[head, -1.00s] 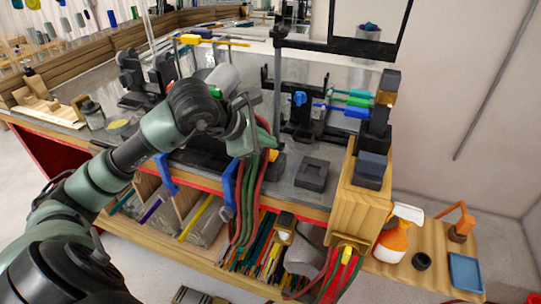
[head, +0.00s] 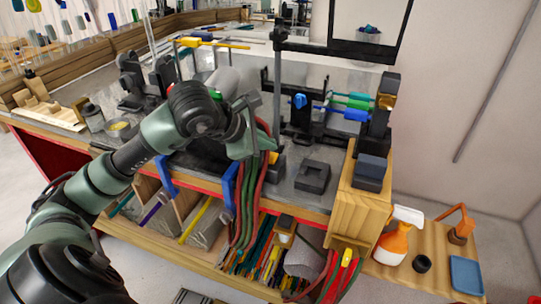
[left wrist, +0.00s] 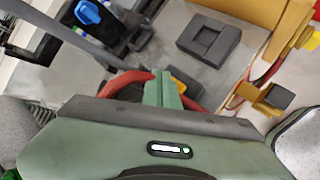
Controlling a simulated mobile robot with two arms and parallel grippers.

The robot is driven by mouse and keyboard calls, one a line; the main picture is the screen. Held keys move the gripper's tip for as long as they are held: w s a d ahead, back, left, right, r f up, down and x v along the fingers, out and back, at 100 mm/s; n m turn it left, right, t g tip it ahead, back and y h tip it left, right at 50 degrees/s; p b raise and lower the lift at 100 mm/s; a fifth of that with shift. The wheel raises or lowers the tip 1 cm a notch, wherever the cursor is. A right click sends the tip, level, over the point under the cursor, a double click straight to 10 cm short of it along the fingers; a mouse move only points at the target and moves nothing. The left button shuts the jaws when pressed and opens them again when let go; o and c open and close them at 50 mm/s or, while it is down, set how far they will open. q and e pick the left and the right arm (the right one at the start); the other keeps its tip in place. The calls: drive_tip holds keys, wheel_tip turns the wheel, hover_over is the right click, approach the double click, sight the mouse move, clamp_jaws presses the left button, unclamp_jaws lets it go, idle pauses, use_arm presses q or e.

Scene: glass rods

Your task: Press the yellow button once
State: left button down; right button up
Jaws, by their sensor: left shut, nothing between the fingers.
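A small yellow part (head: 277,158), which may be the yellow button, sits at the bench's front edge just right of my left gripper (head: 266,143). Hoses and the gripper partly hide it. In the left wrist view a yellow patch (left wrist: 184,86) shows right beside and behind my shut green fingers (left wrist: 167,78). The left gripper is shut and empty, close over this spot. I cannot tell whether the fingertips touch the yellow part. My right gripper is in neither view.
Red and green hoses (head: 243,205) hang over the bench edge by the gripper. A dark square block (head: 312,177) lies on the bench to the right. A wooden box (head: 357,210) stands at the bench end. Blue clamps (head: 229,184) grip the front edge.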

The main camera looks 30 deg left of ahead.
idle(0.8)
use_arm(q)
drive_tip(key=shift+f+b, duration=0.45)
drive_tip(key=shift+b, duration=0.3)
drive_tip(key=shift+f+b, duration=0.55)
drive_tip(key=shift+b, duration=0.1)
idle(0.5)
drive_tip(key=shift+r, duration=0.2)
drive_tip(key=shift+r+p, duration=0.5)
drive_tip(key=shift+r, duration=0.3)
